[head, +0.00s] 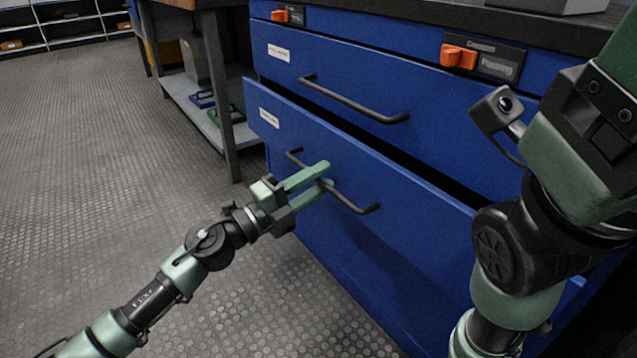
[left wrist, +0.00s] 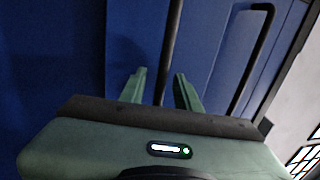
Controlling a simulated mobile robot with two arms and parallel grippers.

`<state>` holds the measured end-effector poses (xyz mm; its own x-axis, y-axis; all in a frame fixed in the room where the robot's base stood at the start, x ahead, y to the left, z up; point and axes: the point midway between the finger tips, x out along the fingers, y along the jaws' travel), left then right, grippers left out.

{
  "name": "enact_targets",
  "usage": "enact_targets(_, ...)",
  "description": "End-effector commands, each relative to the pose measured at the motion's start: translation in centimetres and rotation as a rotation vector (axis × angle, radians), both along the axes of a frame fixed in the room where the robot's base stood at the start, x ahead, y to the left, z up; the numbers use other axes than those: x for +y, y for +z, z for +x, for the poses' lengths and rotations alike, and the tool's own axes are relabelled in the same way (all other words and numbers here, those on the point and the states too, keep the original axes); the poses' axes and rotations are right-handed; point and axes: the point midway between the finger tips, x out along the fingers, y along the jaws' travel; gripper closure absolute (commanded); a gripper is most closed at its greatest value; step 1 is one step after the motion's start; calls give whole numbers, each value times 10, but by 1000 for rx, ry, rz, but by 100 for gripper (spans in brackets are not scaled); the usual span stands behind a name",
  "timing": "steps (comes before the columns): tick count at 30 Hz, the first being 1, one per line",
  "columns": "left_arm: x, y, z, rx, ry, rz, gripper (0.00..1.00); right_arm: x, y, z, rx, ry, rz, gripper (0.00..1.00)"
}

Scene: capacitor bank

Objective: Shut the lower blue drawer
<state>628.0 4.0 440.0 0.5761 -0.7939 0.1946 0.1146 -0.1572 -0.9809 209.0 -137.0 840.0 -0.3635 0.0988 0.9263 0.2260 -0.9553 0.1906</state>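The lower blue drawer (head: 400,235) stands partly pulled out. Its front juts past the drawer above, and a dark gap shows behind its top edge. Its dark bar handle (head: 354,203) runs across the front. My left gripper (head: 328,174) is at this handle, its green fingers on either side of the bar. In the left wrist view the handle bar (left wrist: 169,50) passes between the two spread fingers (left wrist: 160,82), with space visible beside it. My right arm is at the right of the head view; its fingertips are not seen.
The upper blue drawer (head: 360,85) looks shut, with its own handle (head: 352,99). Orange switches (head: 458,57) sit above it under a dark worktop. A workbench (head: 228,80) with a low shelf stands at the left. The floor (head: 90,150) at the left is clear.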

Motion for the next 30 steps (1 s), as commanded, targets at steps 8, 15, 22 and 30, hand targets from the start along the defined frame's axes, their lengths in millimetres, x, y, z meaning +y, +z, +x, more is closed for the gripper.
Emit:
enact_targets(8,0,0,0,1,1,-1,84,0,0,0,0,0,-1,24)
enact_targets(15,0,0,0,1,1,-1,100,0,0,0,0,0,-1,24)
enact_targets(22,0,0,0,1,1,-1,100,0,0,0,0,0,-1,24)
enact_targets(30,0,0,0,1,1,-1,100,0,0,0,1,0,0,24)
